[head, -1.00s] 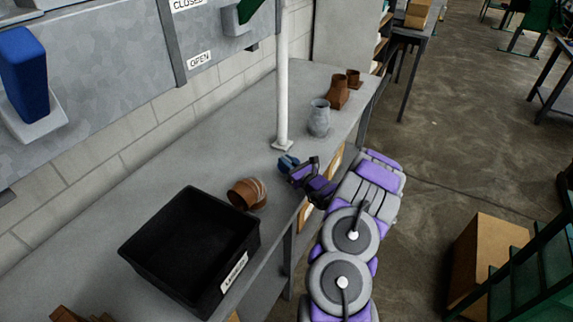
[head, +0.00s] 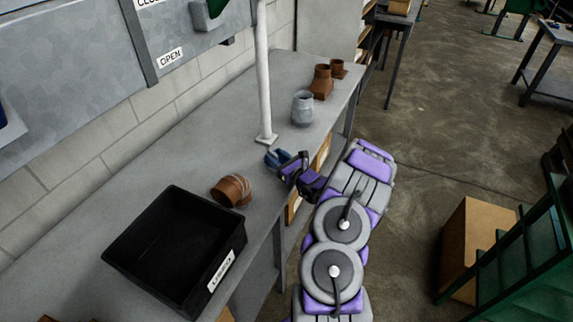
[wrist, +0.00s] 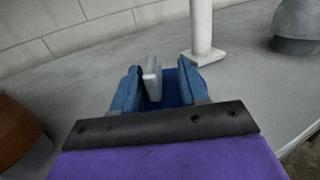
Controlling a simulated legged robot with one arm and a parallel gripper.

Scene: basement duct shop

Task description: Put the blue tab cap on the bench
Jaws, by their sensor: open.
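The blue tab cap (head: 274,158) is at the bench's front part, beside the foot of the white post, right at the tips of my gripper (head: 289,166). In the wrist view, blue surfaces of the cap (wrist: 178,92) show between the finger sides, with a pale grey upright tab (wrist: 152,78) near the middle. My gripper is open, low over the grey bench (head: 190,130), with its fingers around or beside the cap. The cap appears to rest on the bench; its underside is hidden.
A black labelled bin (head: 175,245) and a tipped brown pipe fitting (head: 231,190) lie to the left. The white post (head: 264,80) stands just behind the cap. A grey jar (head: 303,108) and brown fittings (head: 321,82) stand farther back.

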